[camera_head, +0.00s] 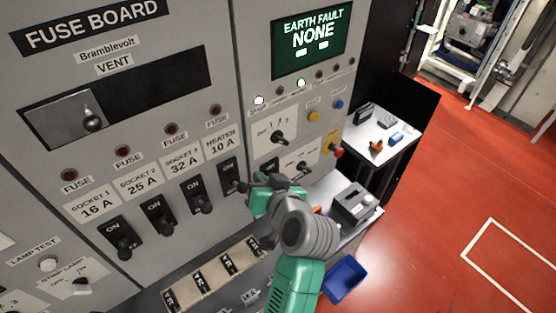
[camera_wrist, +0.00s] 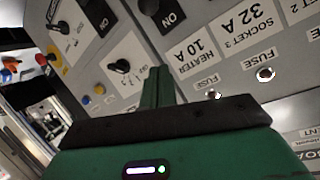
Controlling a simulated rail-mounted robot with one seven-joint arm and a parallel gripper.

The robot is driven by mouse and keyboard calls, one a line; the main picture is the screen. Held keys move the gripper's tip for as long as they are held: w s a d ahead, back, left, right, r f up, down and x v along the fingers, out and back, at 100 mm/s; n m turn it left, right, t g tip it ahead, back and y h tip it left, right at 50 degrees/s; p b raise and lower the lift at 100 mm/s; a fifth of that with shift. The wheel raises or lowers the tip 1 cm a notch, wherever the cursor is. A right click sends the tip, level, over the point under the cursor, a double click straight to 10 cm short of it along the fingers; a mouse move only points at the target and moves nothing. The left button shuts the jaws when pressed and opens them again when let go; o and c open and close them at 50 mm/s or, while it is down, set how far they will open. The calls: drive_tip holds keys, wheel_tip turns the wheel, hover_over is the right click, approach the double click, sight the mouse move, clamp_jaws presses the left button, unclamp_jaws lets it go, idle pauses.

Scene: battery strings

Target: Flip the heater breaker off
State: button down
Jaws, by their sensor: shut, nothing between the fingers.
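The heater breaker (camera_head: 226,172) is the rightmost of the row of black breakers, under the label HEATER 10 A. Its ON marking shows above its lever; I cannot tell the lever's exact tilt. My gripper (camera_head: 246,187) is shut and empty, with its tip close to the right side of this breaker's lever; I cannot tell whether they touch. In the wrist view the heater breaker (camera_wrist: 166,14) is at the top edge, partly cut off, beyond the tips of my gripper (camera_wrist: 159,72). The heater label (camera_wrist: 197,49) is beside it.
The neighbouring socket 3 breaker (camera_head: 197,193) stands close on the left. A rotary switch (camera_head: 279,138) and a red button (camera_head: 336,152) are on the right panel. The display (camera_head: 310,38) reads EARTH FAULT NONE. A blue bin (camera_head: 345,280) is below right.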

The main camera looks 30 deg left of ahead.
sight(240, 186)
drive_tip(key=shift+a+f, duration=0.15)
drive_tip(key=shift+f, duration=0.05)
drive_tip(key=w+a+f+p, duration=0.1)
drive_tip(key=a+f, duration=0.1)
drive_tip(key=a+f+p, duration=0.1)
drive_tip(key=a+f, duration=0.1)
drive_tip(key=w+a+f+p, duration=0.1)
drive_tip(key=a, duration=0.1)
drive_tip(key=shift+w+a+f, duration=0.3)
drive_tip(key=shift+a+f, duration=0.05)
drive_tip(key=shift+f, duration=0.05)
drive_tip(key=shift+s+d+f, duration=0.15)
drive_tip(key=shift+s+f, duration=0.05)
drive_tip(key=shift+f, duration=0.15)
